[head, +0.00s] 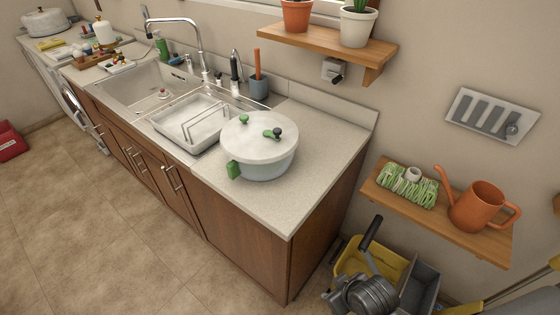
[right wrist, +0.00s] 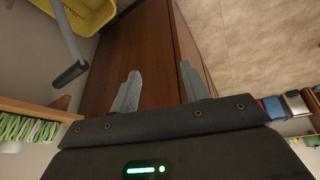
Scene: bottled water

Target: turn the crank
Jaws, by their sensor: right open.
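The crank (head: 371,232) is a pale metal arm with a dark cylindrical handle, rising beside a yellow bucket (head: 358,264) in the head view. In the right wrist view the crank's dark handle (right wrist: 70,75) is at the upper left, with its arm running up toward the yellow bucket (right wrist: 86,14). My right gripper (right wrist: 159,68) is open, with nothing between its two grey fingers. The handle is apart from the fingers, to their left. In the head view my right wrist covers part of the bucket's lower area. My left gripper is not in view.
A counter (head: 318,145) with a wooden cabinet side stands left of the bucket. A wooden shelf (head: 480,238) with an orange watering can (head: 476,205) juts from the wall above right. A grey bin (head: 420,283) adjoins the bucket.

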